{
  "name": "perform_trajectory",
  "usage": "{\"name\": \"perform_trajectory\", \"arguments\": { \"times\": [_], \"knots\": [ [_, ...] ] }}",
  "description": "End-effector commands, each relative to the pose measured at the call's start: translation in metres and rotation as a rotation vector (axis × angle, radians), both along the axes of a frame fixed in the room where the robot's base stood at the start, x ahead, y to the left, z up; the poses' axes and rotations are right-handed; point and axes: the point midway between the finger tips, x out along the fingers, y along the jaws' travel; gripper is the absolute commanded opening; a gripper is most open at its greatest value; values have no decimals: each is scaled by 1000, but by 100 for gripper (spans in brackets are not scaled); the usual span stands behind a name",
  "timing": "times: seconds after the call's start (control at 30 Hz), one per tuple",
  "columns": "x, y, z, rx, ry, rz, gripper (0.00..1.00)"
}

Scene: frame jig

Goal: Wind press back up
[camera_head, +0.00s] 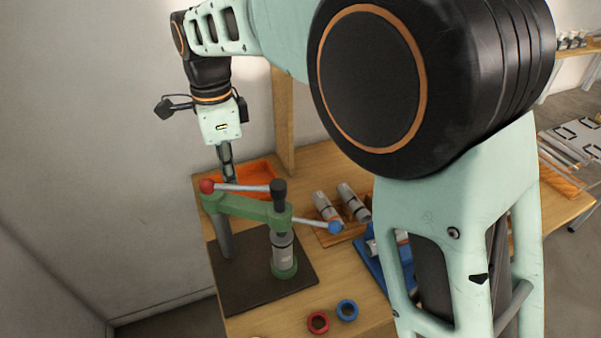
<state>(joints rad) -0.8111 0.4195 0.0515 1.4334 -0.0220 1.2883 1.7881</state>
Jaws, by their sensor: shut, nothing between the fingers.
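The press has a green arm (245,207) on a grey post, standing on a dark base plate (243,290). A crossbar (243,188) runs through the black screw head (279,190), with a red knob (207,186) on its left end and a blue knob (334,228) on its right end. A grey cylinder (283,256) stands upright in a green seat under the screw. My gripper (230,180) points down, shut and empty, at the left half of the crossbar, near the red knob. I cannot tell whether the fingertips touch the bar.
An orange tray (262,175) lies behind the crossbar. Grey cylinders (354,203) rest in a wooden holder to the right, with a blue tray (372,262) beside it. Red (318,322) and blue (347,310) rings lie at the front. My arm hides the right part of the table.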

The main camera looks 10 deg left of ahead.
Motion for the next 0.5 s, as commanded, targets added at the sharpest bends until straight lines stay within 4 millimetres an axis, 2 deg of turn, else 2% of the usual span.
{"name": "perform_trajectory", "arguments": {
  "times": [0.07, 0.37, 0.5],
  "knots": [
    [-10, 1, -1, 1, 1, 2, 0],
    [-14, 0, -1, 0, 1, 1, 0],
    [-33, -8, -3, 1, 1, 1, 0]
  ]
}}
